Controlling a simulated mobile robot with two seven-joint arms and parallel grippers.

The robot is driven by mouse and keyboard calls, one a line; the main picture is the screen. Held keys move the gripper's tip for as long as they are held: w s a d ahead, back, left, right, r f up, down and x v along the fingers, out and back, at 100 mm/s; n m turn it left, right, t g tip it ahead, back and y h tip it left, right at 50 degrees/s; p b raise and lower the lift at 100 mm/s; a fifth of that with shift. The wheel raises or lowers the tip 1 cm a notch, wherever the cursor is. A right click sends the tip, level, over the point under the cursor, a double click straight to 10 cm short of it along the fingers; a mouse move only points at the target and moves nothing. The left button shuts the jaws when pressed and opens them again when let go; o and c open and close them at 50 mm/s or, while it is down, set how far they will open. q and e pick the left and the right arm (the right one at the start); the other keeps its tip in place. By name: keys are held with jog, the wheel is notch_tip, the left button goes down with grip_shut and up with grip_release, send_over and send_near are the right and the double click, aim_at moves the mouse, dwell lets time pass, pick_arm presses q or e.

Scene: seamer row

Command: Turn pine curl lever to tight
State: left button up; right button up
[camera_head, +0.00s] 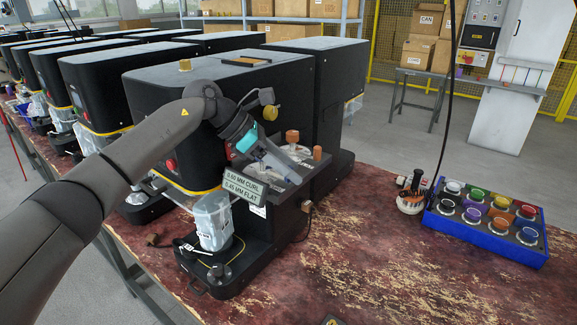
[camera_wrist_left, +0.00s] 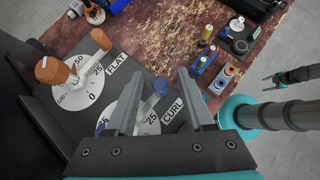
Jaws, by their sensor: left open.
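The curl dial (camera_wrist_left: 172,112) is a white disc marked CURL on the black seamer (camera_head: 230,85). Its pale lever ends in a dark blue knob (camera_wrist_left: 160,87). In the left wrist view my left gripper (camera_wrist_left: 160,76) is open, with one finger on each side of this lever; contact cannot be told. In the head view my left gripper (camera_head: 277,163) reaches down over the seamer's front and hides the curl lever. No pine marking is readable.
The FLAT dial (camera_wrist_left: 83,88) with its brown-knobbed lever (camera_wrist_left: 53,70) sits beside the curl dial. A sign (camera_head: 244,185) reads 0.60 MM CURL, 0.45 MM FLAT. A blue tray of coloured pots (camera_head: 484,240) stands at right on the worn red table (camera_head: 370,255), which has free room.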

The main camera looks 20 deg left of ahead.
pick_arm(q)
notch_tip(320, 180, up, 20)
jog(key=shift+p, duration=0.45)
